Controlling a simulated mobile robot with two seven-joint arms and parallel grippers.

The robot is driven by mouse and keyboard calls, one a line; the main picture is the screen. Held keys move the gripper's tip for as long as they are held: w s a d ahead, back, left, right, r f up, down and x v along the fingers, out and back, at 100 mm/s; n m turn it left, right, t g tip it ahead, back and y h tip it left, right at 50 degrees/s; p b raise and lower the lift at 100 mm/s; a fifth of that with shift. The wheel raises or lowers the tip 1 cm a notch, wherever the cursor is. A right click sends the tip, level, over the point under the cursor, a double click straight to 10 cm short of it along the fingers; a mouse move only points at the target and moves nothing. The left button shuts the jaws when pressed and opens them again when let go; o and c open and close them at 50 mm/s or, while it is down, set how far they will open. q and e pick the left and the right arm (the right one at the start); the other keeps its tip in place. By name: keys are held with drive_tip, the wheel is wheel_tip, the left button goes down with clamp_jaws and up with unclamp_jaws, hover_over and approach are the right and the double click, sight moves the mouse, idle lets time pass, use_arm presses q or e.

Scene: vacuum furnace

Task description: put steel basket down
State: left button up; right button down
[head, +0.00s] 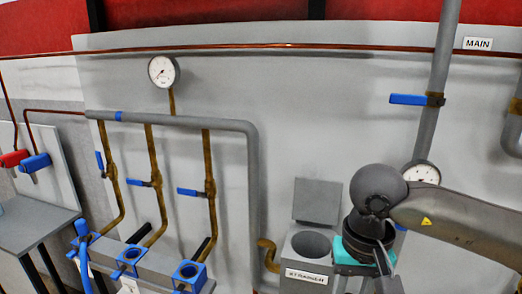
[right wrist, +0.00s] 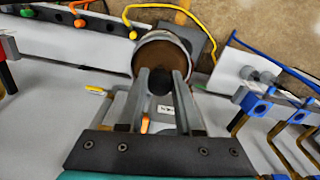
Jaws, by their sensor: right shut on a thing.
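My right gripper (right wrist: 160,82) is shut on a dark, rounded part between its fingertips in the right wrist view. Just beyond the fingertips is a round grey-rimmed thing with a brown inside (right wrist: 158,56), which looks like the steel basket. The fingers overlap its near edge, so how the dark part joins it is hidden. In the head view my right arm comes in from the right, with its teal hand pointing down, right of the strainer (head: 297,264). The strainer's lid stands up and its round bore is open. The basket is not clear in the head view. My left gripper is not in view.
Pipes and a pressure gauge (head: 163,71) are on the wall behind. A grey bench (head: 35,222) is at far left. Coloured hoses (right wrist: 145,8) run near the basket in the wrist view.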

drive_tip(key=shift+n, duration=0.5)
drive_tip(key=f+b, duration=0.1)
drive_tip(key=s+f+b, duration=0.1)
drive_tip(key=f, duration=0.1)
drive_tip(key=s+f+b, duration=0.1)
drive_tip(key=shift+s+d+f+b, duration=0.1)
drive_tip(key=shift+d+f+b, duration=0.15)
drive_tip(key=shift+b, duration=0.1)
drive_tip(key=shift+s+d+f+n+b, duration=0.1)
drive_tip(key=shift+s+f+n+b, duration=0.2)
drive_tip(key=shift+s+f+b, duration=0.35)
drive_tip(key=shift+w, duration=0.1)
